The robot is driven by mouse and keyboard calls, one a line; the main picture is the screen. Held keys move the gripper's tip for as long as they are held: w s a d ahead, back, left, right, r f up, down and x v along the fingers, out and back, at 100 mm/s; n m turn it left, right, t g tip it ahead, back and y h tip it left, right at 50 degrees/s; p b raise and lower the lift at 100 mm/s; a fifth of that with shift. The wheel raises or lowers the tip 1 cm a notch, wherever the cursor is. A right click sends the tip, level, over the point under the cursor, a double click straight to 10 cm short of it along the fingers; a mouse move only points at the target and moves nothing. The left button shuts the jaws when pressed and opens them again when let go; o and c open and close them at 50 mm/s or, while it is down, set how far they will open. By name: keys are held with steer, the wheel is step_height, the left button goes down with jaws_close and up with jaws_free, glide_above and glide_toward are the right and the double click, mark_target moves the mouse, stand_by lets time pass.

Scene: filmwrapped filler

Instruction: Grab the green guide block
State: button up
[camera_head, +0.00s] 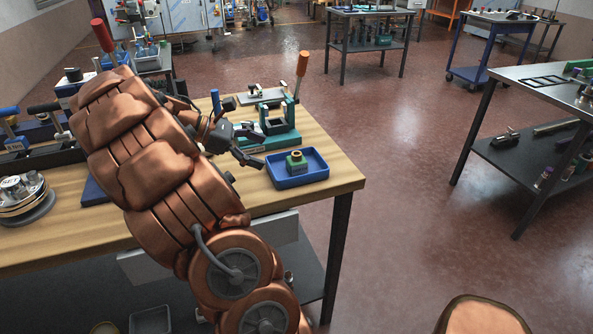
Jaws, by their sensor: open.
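A small green block (296,165) with a yellowish round top sits in a shallow blue tray (319,178) near the right end of the wooden workbench. It looks like the green guide block. My gripper (254,150) is dark, open and empty. In the picture it is just left of the tray and the block, and apart from the block. My copper-coloured arm reaches across the bench from the front and hides part of its middle.
A green fixture (281,139) stands just behind the tray, with an orange-handled lever (301,68) rising beside it. The wooden bench (330,161) has bare space right of the tray. Open red floor separates it from a metal table (530,85) on the right.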

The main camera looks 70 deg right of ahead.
steer(key=g, duration=0.1)
glide_toward(297, 152)
steer(key=shift+s+d+f+n+b, duration=0.15)
steer(key=shift+s+f+n+b, duration=0.25)
steer(key=shift+s+f, duration=0.4)
steer(key=shift+s+d+f+g, duration=0.15)
steer(key=shift+d+g, duration=0.15)
steer(key=shift+d, duration=0.15)
steer(key=shift+p+x, duration=0.4)
steer(key=shift+x, duration=3.3)
steer(key=shift+a, duration=0.15)
steer(key=c, duration=1.4)
steer(key=shift+c, duration=0.2)
